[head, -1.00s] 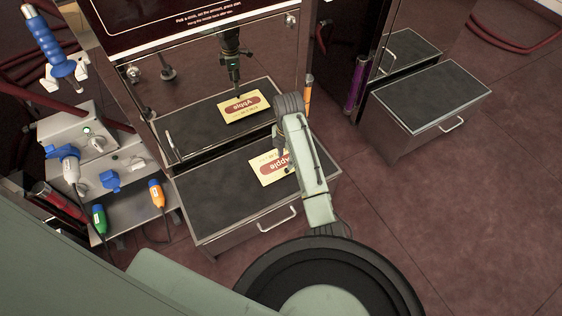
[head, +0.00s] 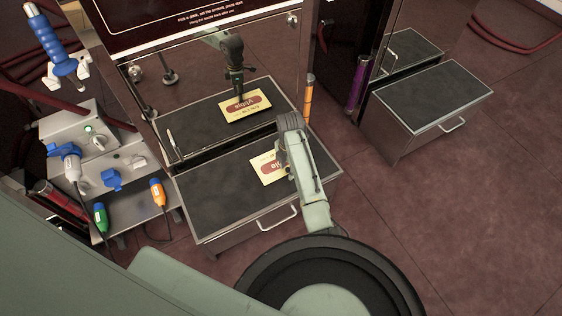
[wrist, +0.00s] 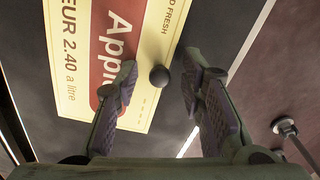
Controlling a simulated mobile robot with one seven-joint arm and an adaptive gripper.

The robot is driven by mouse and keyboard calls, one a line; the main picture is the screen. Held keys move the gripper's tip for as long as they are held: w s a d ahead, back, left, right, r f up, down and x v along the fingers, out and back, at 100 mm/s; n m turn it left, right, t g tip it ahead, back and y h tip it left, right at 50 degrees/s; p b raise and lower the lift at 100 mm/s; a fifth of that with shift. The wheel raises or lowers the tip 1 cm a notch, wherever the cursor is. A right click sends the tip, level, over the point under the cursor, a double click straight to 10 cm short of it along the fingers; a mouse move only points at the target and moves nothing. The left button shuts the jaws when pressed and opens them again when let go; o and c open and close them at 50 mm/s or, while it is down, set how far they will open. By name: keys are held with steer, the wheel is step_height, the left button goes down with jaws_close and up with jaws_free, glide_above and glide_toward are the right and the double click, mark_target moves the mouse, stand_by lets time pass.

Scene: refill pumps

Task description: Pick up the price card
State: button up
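The price card (head: 267,169) is cream with a red label and lies on the dark top of a low metal step in the head view. My arm covers its right part there. In the wrist view the card (wrist: 70,60) reads "Apple" and "EUR 2.40 a litre". A small dark round knob (wrist: 159,76) shows over its edge strip, between my fingers. My gripper (wrist: 158,72) is open, with one finger over the card and the other just past its right edge. I cannot tell the height above the card. In the head view my arm hides the gripper itself.
A shiny panel behind the step mirrors the card and gripper. The step (head: 215,215) has a front handle. A second step (head: 430,95) stands to the right. Coloured pump plugs (head: 157,192) and metal boxes are at the left.

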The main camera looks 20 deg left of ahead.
jaws_close()
steer(key=shift+r, duration=0.15)
steer(key=shift+r+p, duration=0.5)
steer(key=shift+p, duration=0.15)
steer(key=r+p, duration=0.3)
steer(key=p, duration=0.1)
steer(key=shift+s+d+r, duration=0.15)
steer(key=shift+s+r, duration=0.05)
steer(key=shift+s, duration=0.05)
steer(key=s+d+p, duration=0.9)
steer(key=s+p, duration=0.2)
steer(key=s, duration=0.1)
steer(key=shift+s+d+r, duration=0.1)
steer(key=shift+r, duration=1.25)
steer(key=shift+d+r, duration=0.1)
steer(key=shift+r, duration=1.25)
